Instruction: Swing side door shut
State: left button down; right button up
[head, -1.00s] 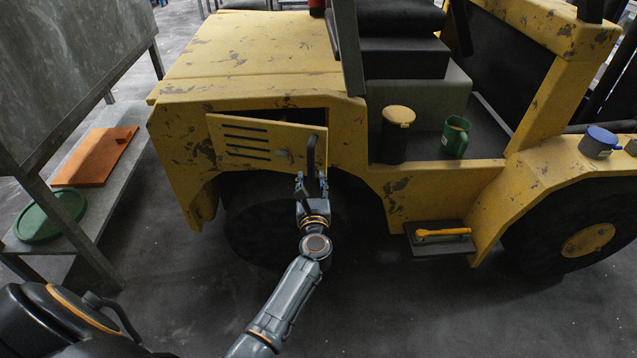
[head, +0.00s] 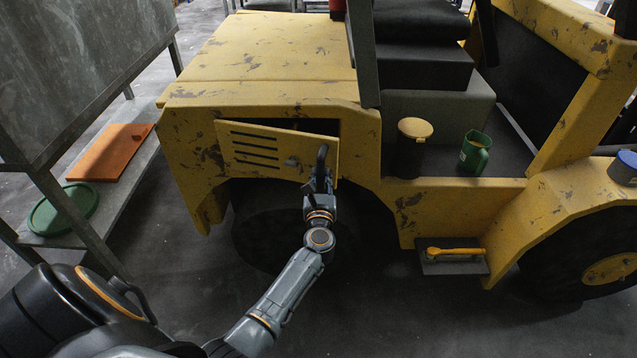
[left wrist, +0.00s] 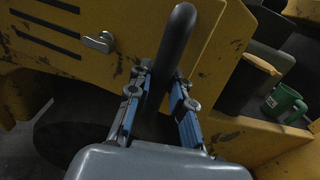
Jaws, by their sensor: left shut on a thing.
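The side door (head: 255,150) is a yellow slotted panel on the vehicle's flank. It stands ajar, with a dark gap showing along its top at the right. A dark curved handle (head: 322,157) sits at its right end, and a small grey latch (head: 291,161) is beside it. My left gripper (head: 318,184) is shut on the handle from below. In the left wrist view, my left gripper's fingers (left wrist: 160,88) lie on either side of the handle (left wrist: 174,45), and the latch (left wrist: 98,42) shows to the left. My right gripper is not in view.
A yellow-lidded dark container (head: 411,150) and a green mug (head: 475,153) stand on the vehicle's floor to the right. A step (head: 455,266) bears a yellow-handled tool (head: 453,251). A grey rack (head: 113,205) at left holds an orange board (head: 110,152) and a green lid (head: 64,209).

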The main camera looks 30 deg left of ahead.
aim_at(330, 165)
pick_arm(q)
jog(key=w+b, duration=0.1)
jog(key=w, duration=0.2)
jog(key=w+a+b, duration=0.1)
jog(key=w, duration=0.2)
jog(key=shift+a+r+b, duration=0.1)
jog(key=shift+r+b, duration=0.05)
jog(key=shift+b, duration=0.2)
jog(key=shift+w+r, duration=0.1)
jog(key=shift+w, duration=0.2)
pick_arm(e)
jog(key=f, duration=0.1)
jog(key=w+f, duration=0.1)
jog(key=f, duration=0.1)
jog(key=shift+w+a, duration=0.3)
pick_arm(q)
jog(key=shift+w, duration=0.1)
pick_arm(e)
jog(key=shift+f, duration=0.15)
